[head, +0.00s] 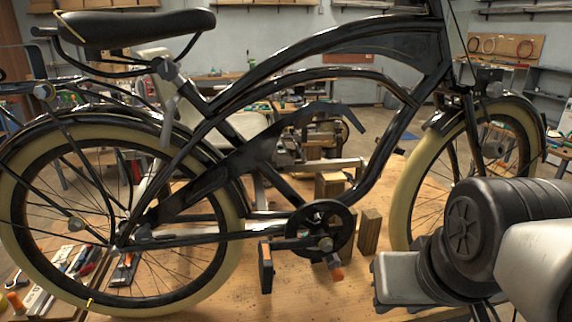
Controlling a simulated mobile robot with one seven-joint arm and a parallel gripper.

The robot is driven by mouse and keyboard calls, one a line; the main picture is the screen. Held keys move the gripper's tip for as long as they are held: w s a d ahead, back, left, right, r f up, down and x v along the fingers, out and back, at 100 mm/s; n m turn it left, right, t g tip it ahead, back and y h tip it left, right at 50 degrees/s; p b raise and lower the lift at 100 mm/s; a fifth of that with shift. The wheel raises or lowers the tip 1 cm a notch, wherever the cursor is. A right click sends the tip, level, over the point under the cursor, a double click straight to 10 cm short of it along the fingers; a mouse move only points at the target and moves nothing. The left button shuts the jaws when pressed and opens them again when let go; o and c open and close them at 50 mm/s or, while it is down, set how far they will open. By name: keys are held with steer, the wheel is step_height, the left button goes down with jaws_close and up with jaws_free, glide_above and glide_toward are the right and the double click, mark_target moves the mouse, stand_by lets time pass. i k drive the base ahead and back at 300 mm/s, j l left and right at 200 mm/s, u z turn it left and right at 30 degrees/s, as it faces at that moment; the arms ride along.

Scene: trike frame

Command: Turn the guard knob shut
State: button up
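A dark chain guard (222,172) runs along the bicycle, from near the rear hub up to a hooked front end above the crank. I cannot make out for certain which part is the guard knob, or how it is turned. My arm (466,236) comes in at the lower right, in front of the front wheel and well apart from the guard. The fingertips of my gripper cannot be made out at the bottom edge, so its opening and anything in it are hidden.
The bicycle frame (430,62), rear wheel (230,215) and front wheel (408,205) fill the view. Its crank (322,232) and pedal (266,270) stick out low in the middle. Wooden blocks (370,230) stand behind on the bench (320,300). Tools lie at lower left.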

mark_target(143, 235)
steer(key=u, duration=1.6)
steer(key=j+u, duration=0.25)
steer(key=j, duration=0.2)
steer(key=i+j+u, duration=0.1)
steer(key=j+u, duration=0.15)
steer(key=j, duration=0.2)
